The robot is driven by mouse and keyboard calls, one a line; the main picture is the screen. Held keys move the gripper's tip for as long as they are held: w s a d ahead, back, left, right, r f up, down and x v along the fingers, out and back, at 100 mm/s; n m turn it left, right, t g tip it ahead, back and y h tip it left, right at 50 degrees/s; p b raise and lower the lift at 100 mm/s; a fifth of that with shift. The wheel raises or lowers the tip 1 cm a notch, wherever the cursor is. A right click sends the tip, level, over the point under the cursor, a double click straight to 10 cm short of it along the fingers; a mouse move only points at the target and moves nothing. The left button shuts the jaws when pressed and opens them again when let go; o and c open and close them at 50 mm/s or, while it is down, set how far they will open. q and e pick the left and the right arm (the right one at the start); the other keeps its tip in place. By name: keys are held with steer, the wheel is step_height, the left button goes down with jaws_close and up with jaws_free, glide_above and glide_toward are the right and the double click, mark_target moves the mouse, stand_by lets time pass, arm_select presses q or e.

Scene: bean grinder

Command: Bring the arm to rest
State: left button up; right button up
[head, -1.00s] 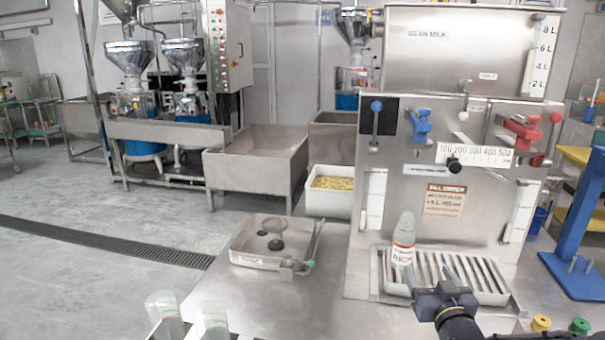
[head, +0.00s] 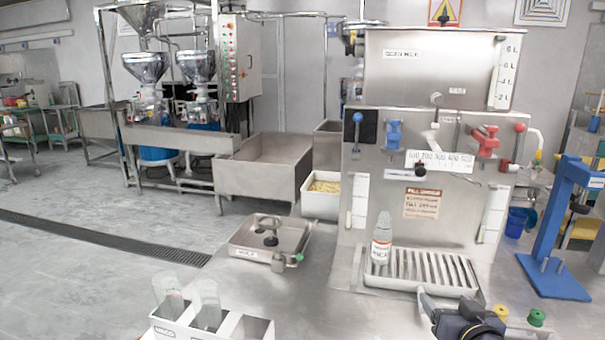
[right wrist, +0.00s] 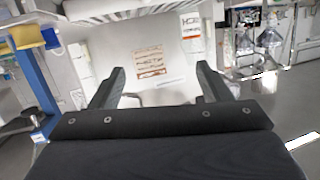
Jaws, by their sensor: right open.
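My right gripper (head: 428,300) is in the lower right of the head view, in front of the drip tray (head: 368,278). It is open and empty; in the right wrist view its two fingers (right wrist: 162,75) stand apart with nothing between them. The bottle's label (right wrist: 191,25) also shows beyond the fingers in the right wrist view. My left gripper is not in view.
The steel dispenser (head: 425,150) with blue and red levers stands behind the tray. A blue stand (head: 563,230) is at right, with yellow and green caps (head: 536,317) near the front. A white crate (head: 256,328) with bottles is at front left, near a shallow steel tray (head: 240,243).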

steer(key=s+a+r+g+y+p, duration=0.1)
steer(key=s+a+g+p, duration=0.1)
steer(key=s, duration=0.6)
steer(key=s+a+r+g+y+p, duration=0.1)
steer(key=s+a+g+p, duration=0.2)
steer(key=s, duration=0.6)
steer(key=s+a+r+g+y+p, duration=0.1)
steer(key=s+a+g+y+p, duration=0.1)
steer(key=s, duration=0.7)
steer(key=a+g, duration=0.1)
steer(key=g, duration=0.1)
steer(key=shift+s+a+g+p, duration=0.2)
steer(key=shift+a+g+p, duration=0.1)
steer(key=shift+g, duration=0.1)
